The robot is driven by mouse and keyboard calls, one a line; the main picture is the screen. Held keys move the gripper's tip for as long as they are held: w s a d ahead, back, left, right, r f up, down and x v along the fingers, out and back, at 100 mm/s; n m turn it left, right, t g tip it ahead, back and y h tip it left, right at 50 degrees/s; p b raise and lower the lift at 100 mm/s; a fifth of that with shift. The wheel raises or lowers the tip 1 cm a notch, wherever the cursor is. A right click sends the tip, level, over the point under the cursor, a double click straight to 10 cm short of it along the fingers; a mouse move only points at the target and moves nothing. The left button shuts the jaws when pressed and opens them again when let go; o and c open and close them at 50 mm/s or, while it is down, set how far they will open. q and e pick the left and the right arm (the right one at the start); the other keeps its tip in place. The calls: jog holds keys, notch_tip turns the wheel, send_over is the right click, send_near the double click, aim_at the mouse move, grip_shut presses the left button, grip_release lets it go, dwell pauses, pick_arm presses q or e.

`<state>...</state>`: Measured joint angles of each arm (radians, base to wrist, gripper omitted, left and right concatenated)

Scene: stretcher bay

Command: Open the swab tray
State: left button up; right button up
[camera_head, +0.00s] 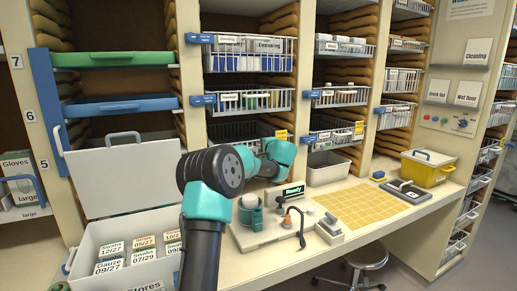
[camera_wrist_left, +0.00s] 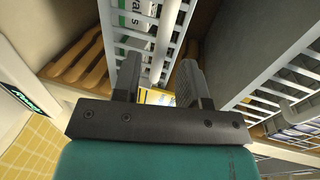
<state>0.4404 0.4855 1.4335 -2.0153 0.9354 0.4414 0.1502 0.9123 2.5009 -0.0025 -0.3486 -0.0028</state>
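My left gripper (camera_wrist_left: 160,84) is open in the left wrist view, its two fingers apart. A white wire-tray bar passes between or just beyond the fingers; I cannot tell whether they touch it. Behind the bar is a white wire tray (camera_wrist_left: 166,24) holding packs with green markings and partly readable print. A yellow label shows between the fingertips. In the head view my left arm reaches to the lowest wire tray (camera_head: 225,132) of the middle column, which it partly covers; the fingers are hidden there. I cannot read which tray is the swab tray. My right gripper is not in view.
A counter carries a device with a "Ready" display (camera_head: 292,190), a yellow mat (camera_head: 360,206), a yellow bin (camera_head: 428,168) and a grey bin (camera_head: 327,168). An open white box of packs (camera_head: 120,233) stands at left. More wire trays (camera_head: 340,96) hang on both sides.

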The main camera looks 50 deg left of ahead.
aim_at(259, 147)
pick_arm(q)
jog(key=shift+x, duration=1.95)
jog(key=shift+c, duration=0.2)
grip_shut()
